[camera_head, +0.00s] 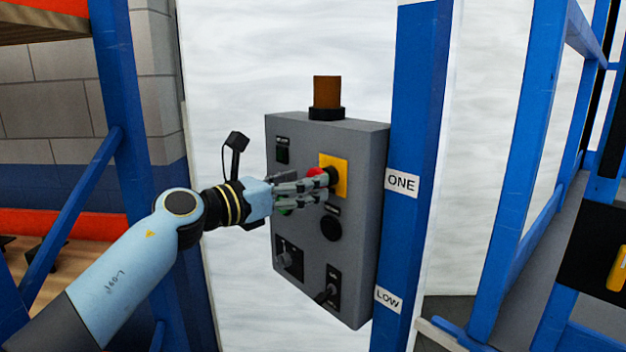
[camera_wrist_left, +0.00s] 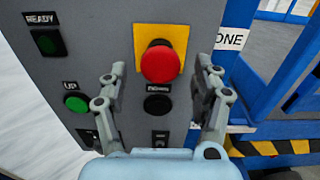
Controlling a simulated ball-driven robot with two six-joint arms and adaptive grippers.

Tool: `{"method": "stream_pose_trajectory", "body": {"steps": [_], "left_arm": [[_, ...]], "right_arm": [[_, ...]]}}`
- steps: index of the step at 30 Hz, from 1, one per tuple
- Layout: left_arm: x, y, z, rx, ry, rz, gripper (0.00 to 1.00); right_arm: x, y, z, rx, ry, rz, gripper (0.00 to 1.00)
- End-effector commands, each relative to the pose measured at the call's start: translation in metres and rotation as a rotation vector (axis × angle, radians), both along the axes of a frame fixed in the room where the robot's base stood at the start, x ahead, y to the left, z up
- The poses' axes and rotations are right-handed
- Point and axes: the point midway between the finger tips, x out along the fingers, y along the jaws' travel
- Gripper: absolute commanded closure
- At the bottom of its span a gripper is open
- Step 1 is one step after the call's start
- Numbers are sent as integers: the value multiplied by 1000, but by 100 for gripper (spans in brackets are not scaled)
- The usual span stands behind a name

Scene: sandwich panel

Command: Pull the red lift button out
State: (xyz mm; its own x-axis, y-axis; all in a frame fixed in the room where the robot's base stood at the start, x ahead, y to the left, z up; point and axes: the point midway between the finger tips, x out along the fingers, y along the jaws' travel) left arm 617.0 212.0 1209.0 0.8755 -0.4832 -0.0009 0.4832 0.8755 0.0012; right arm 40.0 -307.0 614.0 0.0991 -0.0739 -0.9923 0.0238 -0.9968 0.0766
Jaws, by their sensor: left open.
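The red lift button (camera_wrist_left: 161,64) is a round mushroom head on a yellow square plate (camera_wrist_left: 178,35) on the grey control box. In the head view the red button (camera_head: 316,173) is partly hidden by my left gripper's fingers. My left gripper (camera_head: 328,186) reaches the box front from the left. In the left wrist view its fingers (camera_wrist_left: 160,82) are open, one on each side of the button and spread well apart. I see no contact between the fingers and the button. My right gripper is not in view.
The grey box (camera_head: 355,160) also carries a green UP button (camera_wrist_left: 76,103), a black button (camera_wrist_left: 157,105), a READY lamp (camera_wrist_left: 48,41) and switches below. An amber beacon (camera_head: 327,92) stands on top. A blue post (camera_head: 418,110) is close on the right.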

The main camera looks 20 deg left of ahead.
Motion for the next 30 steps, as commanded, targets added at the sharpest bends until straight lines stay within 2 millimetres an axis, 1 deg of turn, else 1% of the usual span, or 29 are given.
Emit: {"method": "stream_pose_trajectory", "body": {"steps": [1,6,9,12,17,30], "left_arm": [[-11,7,-2,5,3,-1,34],[-45,25,-2,6,4,-1,34],[-60,33,-1,3,4,-2,34],[-70,39,-1,1,3,0,34],[-76,42,0,0,1,-1,34],[-76,42,-1,0,1,0,34]], "right_arm": [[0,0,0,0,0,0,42],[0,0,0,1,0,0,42],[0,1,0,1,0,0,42],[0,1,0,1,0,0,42],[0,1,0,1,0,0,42],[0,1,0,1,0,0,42]]}}
